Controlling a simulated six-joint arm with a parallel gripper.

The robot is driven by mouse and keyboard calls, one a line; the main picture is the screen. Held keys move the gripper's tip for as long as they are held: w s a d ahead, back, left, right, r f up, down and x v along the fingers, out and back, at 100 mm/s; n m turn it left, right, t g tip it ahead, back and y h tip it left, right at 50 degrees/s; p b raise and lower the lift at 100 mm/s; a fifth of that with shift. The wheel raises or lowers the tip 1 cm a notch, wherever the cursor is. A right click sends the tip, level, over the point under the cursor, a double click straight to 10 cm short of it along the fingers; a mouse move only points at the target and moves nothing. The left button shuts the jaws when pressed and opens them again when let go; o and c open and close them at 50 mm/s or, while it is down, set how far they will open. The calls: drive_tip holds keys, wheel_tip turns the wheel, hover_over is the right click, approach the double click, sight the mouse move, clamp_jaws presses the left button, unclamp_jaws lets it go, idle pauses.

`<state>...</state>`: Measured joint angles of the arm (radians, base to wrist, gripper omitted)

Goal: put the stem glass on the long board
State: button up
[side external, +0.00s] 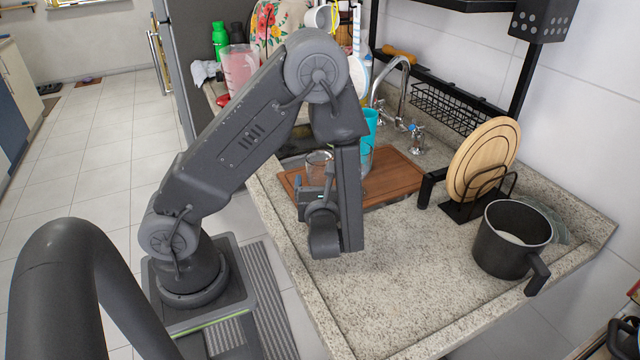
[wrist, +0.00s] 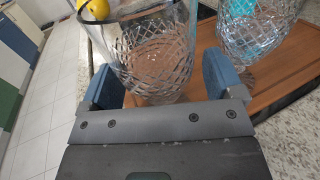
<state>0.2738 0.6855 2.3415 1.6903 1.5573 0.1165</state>
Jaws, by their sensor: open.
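In the wrist view my gripper (wrist: 163,82) is open, with its two blue-grey fingers apart. A clear tumbler-like glass (wrist: 150,50) with a diamond pattern shows between the fingers; I cannot tell whether either touches it. A bluish patterned glass (wrist: 255,28) on a short stem, likely the stem glass, stands right of the right finger. In the side view a clear glass (side external: 320,160) shows just beyond my gripper, which is mostly hidden by my wrist. The long brown board (side external: 400,176) lies across the sink, with the glasses on or over it, partly hidden by my arm.
A dark pot (side external: 508,245) stands at the right of the speckled counter. A round wooden board (side external: 484,160) leans upright in a black rack (side external: 470,208). The tap (side external: 400,80) is behind the board. A yellow object (wrist: 97,8) shows at upper left. The front counter is clear.

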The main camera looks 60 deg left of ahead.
drive_tip(key=shift+r, duration=0.15)
drive_tip(key=v, duration=1.1)
drive_tip(key=shift+d, duration=0.3)
drive_tip(key=shift+s+r, duration=0.1)
drive_tip(key=shift+s, duration=0.15)
drive_tip(key=shift+s+a+r+n+g, duration=0.1)
drive_tip(key=shift+s+r+n+g, duration=0.15)
drive_tip(key=shift+n+g, duration=0.55)
drive_tip(key=s+r+n+g+h, duration=0.45)
drive_tip(key=n+g+h, duration=0.3)
drive_tip(key=n, duration=0.45)
drive_tip(key=d+r+n+t+h, duration=0.4)
drive_tip(key=r+n+t+h, duration=0.3)
drive_tip(key=r+n+h, duration=0.2)
drive_tip(key=shift+r+t, duration=0.35)
drive_tip(key=shift+r, duration=0.55)
